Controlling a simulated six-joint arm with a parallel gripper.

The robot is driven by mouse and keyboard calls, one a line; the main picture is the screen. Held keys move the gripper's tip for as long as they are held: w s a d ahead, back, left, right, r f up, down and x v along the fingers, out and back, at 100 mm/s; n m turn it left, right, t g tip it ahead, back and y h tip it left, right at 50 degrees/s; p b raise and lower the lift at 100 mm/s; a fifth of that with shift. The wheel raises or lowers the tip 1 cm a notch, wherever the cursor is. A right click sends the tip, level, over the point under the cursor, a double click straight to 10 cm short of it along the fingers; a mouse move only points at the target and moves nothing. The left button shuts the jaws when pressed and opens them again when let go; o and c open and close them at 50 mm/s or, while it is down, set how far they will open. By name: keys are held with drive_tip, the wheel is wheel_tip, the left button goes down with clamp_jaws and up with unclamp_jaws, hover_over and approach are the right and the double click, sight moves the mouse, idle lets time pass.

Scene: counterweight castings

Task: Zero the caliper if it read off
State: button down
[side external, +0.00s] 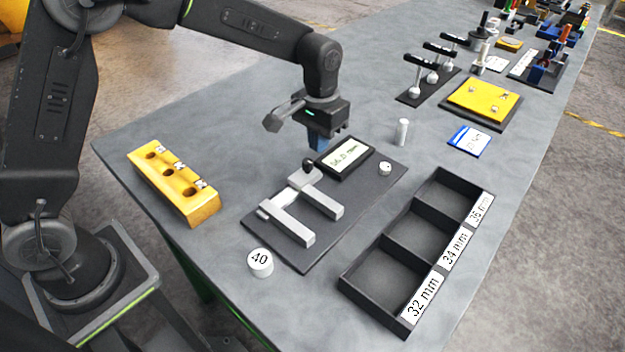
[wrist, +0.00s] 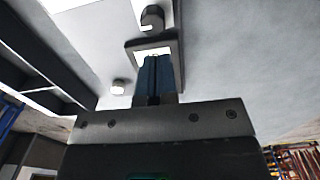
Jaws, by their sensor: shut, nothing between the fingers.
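The caliper (side external: 322,201) lies on a dark base plate (side external: 357,212), its two light grey jaws apart with a gap between them. A black knob (side external: 308,164) stands on its slide; the knob also shows in the wrist view (wrist: 152,18). The display (side external: 347,155) is lit, but its digits are too small to read surely. A round white button (side external: 385,168) sits on the plate beside the display, and in the wrist view (wrist: 118,86) it is left of the fingers. My gripper (side external: 318,144) is shut and empty above the plate, near the display. Its blue fingertips (wrist: 154,62) partly cover the display in the wrist view.
A white cylinder marked 40 (side external: 260,262) stands by the plate's near corner. A yellow holed block (side external: 175,183) is at left. A black three-compartment tray (side external: 395,272) labelled in mm is at right. A small metal cylinder (side external: 402,132) and blue-edged card (side external: 468,141) are behind.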

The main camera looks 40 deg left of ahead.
sight(297, 180)
idle(0.4)
drive_tip(key=shift+f, duration=1.7)
drive_tip(key=shift+s, duration=0.1)
drive_tip(key=shift+s, duration=3.1)
drive_tip(key=shift+r, duration=3.5)
drive_tip(key=shift+r, duration=0.1)
